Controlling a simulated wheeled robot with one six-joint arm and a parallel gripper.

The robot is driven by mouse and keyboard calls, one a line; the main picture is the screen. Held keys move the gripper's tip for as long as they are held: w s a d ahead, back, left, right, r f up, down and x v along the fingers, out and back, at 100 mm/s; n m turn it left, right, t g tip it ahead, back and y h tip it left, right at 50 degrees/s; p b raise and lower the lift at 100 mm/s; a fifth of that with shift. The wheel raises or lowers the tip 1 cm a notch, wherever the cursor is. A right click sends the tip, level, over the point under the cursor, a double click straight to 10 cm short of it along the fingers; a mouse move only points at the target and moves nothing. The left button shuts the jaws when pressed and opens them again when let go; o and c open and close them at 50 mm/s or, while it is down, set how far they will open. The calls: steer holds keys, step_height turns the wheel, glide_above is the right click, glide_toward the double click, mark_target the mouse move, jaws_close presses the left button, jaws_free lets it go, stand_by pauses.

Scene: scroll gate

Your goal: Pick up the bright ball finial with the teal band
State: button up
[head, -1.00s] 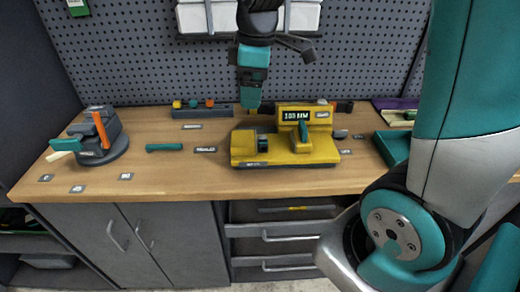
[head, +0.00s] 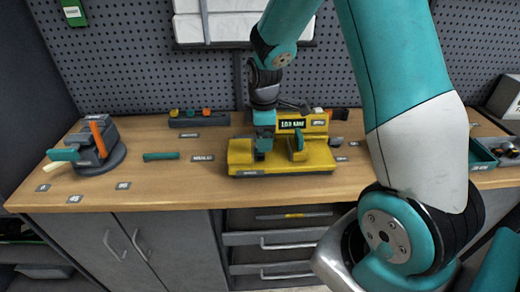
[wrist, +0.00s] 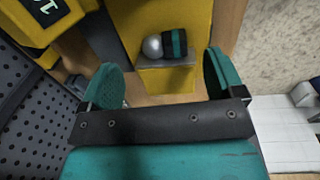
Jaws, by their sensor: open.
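The ball finial (wrist: 152,46) shows in the wrist view as a bright silver ball joined to a dark cylinder with a teal band (wrist: 175,43). It lies on its side on a grey seat of the yellow gauge (wrist: 188,84). My gripper (wrist: 162,72) is open and empty, its two teal fingers either side of the finial's position in the picture and apart from it. In the head view my gripper (head: 263,150) is low over the left part of the yellow gauge (head: 318,158), and the finial is hidden behind it.
A grey swivel vise (head: 93,160) with an orange lever stands at left. A teal bar (head: 161,156) lies on the wooden bench (head: 120,192). A dark rack (head: 198,121) with coloured knobs stands behind. A teal tray (head: 481,157) is at right.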

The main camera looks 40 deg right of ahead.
steer(key=shift+s+f+p, duration=0.1)
steer(key=shift+f+p, duration=0.5)
steer(key=shift+f, duration=1.8)
steer(key=c, duration=1.1)
steer(key=shift+r, duration=0.15)
